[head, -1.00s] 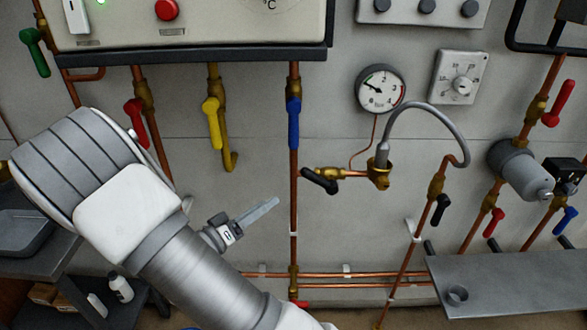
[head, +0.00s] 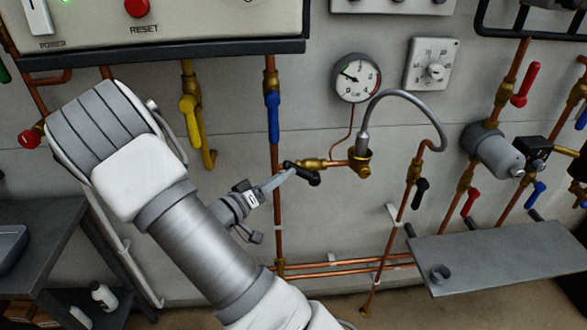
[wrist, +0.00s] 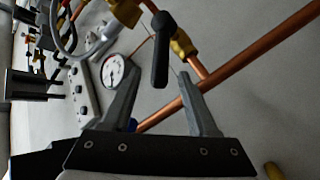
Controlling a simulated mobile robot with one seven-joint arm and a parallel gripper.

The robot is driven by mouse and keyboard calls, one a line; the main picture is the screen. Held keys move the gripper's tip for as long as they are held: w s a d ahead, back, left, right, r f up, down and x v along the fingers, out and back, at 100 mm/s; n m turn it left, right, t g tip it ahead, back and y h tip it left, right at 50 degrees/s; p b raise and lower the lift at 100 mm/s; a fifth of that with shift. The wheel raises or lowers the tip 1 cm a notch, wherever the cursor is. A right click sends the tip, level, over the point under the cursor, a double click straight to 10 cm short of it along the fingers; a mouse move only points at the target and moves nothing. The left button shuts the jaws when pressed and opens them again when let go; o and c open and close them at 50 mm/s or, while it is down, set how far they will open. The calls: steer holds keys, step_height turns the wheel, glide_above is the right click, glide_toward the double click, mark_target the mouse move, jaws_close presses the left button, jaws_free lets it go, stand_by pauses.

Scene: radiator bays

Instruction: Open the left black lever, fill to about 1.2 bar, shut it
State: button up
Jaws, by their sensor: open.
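The left black lever (head: 304,174) sits on a brass valve left of the hose's lower end, slanting down to the right in the head view. In the wrist view the lever (wrist: 160,58) hangs between the spread fingertips. My gripper (head: 287,173) is open at the lever; the wrist view also shows the open gripper (wrist: 159,73), with gaps on both sides of the lever. The pressure gauge (head: 357,78) is above and right; its needle points up-left, the exact reading too small to tell. The gauge shows in the wrist view (wrist: 114,71) too. The right black lever (head: 420,192) hangs down.
A grey hose (head: 405,94) arches between the two valves. A vertical pipe with a blue lever (head: 273,117) runs close by my gripper. A yellow lever (head: 190,114) hangs further left. A grey shelf (head: 505,255) juts out at lower right. A dial (head: 432,65) is beside the gauge.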

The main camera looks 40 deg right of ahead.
mark_target(301, 173)
steer(key=d, duration=0.2)
steer(key=w+d, duration=0.1)
steer(key=d, duration=0.2)
jaws_close()
stand_by(1.4)
